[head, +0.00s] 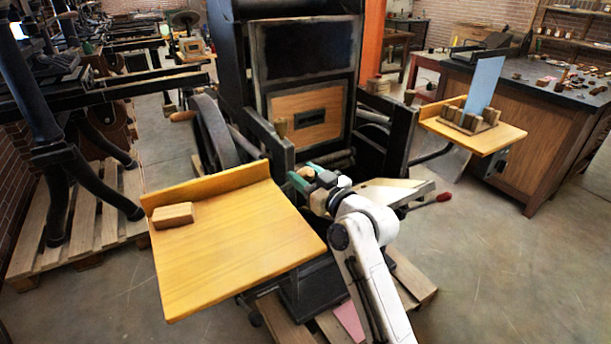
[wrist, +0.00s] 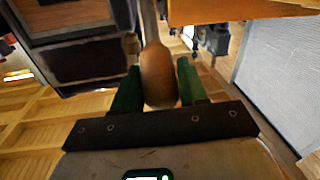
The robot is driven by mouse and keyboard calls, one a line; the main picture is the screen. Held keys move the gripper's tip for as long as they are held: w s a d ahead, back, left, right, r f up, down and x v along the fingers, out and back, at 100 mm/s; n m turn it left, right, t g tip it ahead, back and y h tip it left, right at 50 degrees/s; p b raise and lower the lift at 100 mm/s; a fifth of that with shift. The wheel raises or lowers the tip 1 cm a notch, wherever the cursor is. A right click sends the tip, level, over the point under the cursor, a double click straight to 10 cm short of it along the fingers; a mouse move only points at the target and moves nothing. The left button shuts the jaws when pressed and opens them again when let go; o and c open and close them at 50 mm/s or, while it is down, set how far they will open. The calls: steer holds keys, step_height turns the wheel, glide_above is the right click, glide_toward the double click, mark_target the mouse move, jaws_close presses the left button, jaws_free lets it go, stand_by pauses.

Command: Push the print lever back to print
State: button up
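A rounded wooden handle (wrist: 158,75) on a metal rod stands between my gripper's (wrist: 158,85) two green fingers in the wrist view. The fingers lie close along both sides of the handle; whether they press on it is not clear. In the head view my gripper (head: 307,173) is in front of the press, just right of the yellow side table. The handle between the fingers is not clearly visible there. The black press (head: 310,60) stands upright behind. A small upright wooden knob (head: 281,125) shows on its front left. I cannot tell which handle is the print lever.
A yellow feed table (head: 235,240) with a wooden block (head: 173,215) is left of my arm. A smaller yellow table (head: 500,138) holds a blue sheet (head: 484,85) at the right. A red-tipped lever (head: 443,197) sticks out right of my gripper. A wooden pallet (head: 410,275) lies below.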

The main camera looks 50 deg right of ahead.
jaws_close()
